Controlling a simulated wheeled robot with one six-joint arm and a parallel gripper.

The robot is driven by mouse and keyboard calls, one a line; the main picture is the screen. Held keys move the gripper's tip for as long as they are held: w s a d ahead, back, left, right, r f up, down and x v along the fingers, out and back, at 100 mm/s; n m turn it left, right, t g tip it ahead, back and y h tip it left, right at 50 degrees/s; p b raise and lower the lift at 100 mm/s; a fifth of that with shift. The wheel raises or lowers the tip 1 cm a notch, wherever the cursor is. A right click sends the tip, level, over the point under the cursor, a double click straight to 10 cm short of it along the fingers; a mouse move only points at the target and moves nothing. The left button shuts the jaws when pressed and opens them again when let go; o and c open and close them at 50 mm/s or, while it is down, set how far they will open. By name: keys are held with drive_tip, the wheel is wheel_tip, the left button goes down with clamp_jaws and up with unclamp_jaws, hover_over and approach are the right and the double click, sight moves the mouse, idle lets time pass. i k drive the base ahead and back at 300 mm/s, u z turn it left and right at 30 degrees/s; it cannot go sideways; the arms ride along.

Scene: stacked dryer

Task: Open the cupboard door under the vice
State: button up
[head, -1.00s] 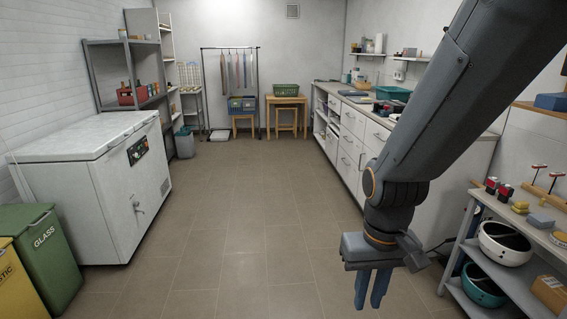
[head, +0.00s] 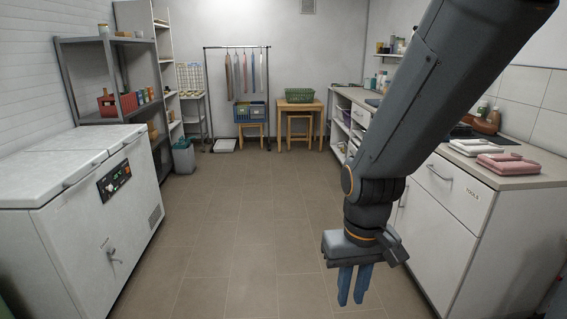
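My gripper (head: 352,286) hangs in the air right of the middle, fingers pointing down. A narrow gap shows between its two blue fingers, and nothing is between them. A white cupboard front (head: 430,236) stands to its right, under a drawer (head: 446,182) with a bar handle and a label reading TOOLS. My gripper is apart from this front, and my arm hides part of the cabinet row. I cannot make out a vice; the worktop (head: 530,179) above carries folded white and pink cloth-like items.
Open tiled floor (head: 235,220) lies ahead. A white chest freezer (head: 100,215) stands at the left, with grey shelving (head: 106,80) behind it. A rack (head: 238,90) and a wooden table (head: 298,107) stand at the back wall.

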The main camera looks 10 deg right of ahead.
sight(441, 249)
drive_tip(key=z, duration=0.15)
drive_tip(key=i, duration=1.8)
drive_tip(key=z, duration=0.5)
drive_tip(key=i, duration=1.45)
drive_tip(key=z, duration=0.25)
